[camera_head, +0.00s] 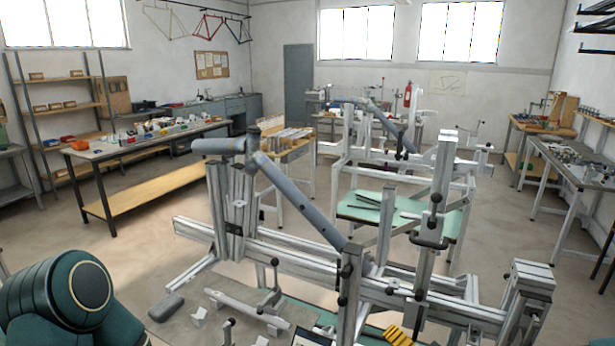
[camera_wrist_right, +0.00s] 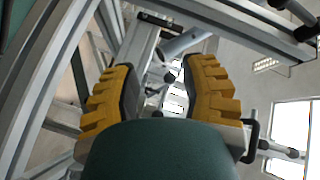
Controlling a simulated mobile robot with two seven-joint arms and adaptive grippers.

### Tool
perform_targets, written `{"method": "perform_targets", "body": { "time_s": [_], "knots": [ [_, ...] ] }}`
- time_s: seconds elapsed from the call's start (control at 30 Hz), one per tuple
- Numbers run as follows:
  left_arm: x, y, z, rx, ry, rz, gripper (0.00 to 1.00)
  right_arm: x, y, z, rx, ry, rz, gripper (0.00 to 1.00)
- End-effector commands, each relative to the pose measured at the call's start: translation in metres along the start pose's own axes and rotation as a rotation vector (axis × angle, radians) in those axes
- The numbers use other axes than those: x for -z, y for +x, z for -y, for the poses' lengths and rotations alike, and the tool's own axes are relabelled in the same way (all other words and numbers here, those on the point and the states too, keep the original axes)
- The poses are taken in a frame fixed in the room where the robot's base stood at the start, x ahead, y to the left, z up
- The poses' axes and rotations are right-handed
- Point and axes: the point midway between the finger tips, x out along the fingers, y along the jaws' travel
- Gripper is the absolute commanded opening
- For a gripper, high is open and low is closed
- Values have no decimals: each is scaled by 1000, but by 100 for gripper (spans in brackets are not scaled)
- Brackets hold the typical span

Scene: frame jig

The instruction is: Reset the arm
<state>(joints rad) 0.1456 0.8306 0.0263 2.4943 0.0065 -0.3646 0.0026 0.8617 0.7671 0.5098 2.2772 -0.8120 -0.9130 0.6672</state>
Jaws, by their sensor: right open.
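The frame jig (camera_head: 285,255) of silver aluminium profiles stands in front of me. A blue-grey tube (camera_head: 300,198) slants across it, meeting a short thicker tube (camera_head: 218,146) at the upper left. My right gripper (camera_head: 398,335) shows as yellow ridged fingers at the bottom edge, below the jig's long beam. In the right wrist view its two yellow fingers (camera_wrist_right: 160,85) are spread apart with no object clasped between them. A blue-grey tube (camera_wrist_right: 187,42) and jig profiles show beyond the fingers. My left gripper is out of view; a green link of mine fills the lower left.
Jig uprights and clamps (camera_head: 432,200) crowd the right gripper closely. A second jig (camera_head: 400,150) with a green-topped table (camera_head: 375,212) stands behind. A workbench (camera_head: 95,152) is at the left and another (camera_head: 575,165) at the right.

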Motion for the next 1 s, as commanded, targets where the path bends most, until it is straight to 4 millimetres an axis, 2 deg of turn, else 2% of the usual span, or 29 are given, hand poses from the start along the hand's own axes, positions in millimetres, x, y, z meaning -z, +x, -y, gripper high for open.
{"method": "perform_targets", "body": {
  "time_s": [0.03,0.17,0.3,0.4,0.5,0.63,0.77,1.0],
  "knots": [
    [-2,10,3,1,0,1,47,-35,7,-16,-69,-16,74,43],
    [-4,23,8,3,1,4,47,-112,3,-55,-264,-82,267,43],
    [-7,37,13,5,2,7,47,-185,-23,-92,-454,-169,493,43],
    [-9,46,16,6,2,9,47,-223,-48,-113,-565,-227,639,43],
    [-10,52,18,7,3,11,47,-248,-72,-126,-646,-271,752,43],
    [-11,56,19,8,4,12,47,-263,-93,-134,-709,-301,839,43],
    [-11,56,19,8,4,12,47,-267,-100,-136,-730,-309,867,43],
    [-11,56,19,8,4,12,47,-267,-100,-136,-730,-309,866,43]
  ]
}}
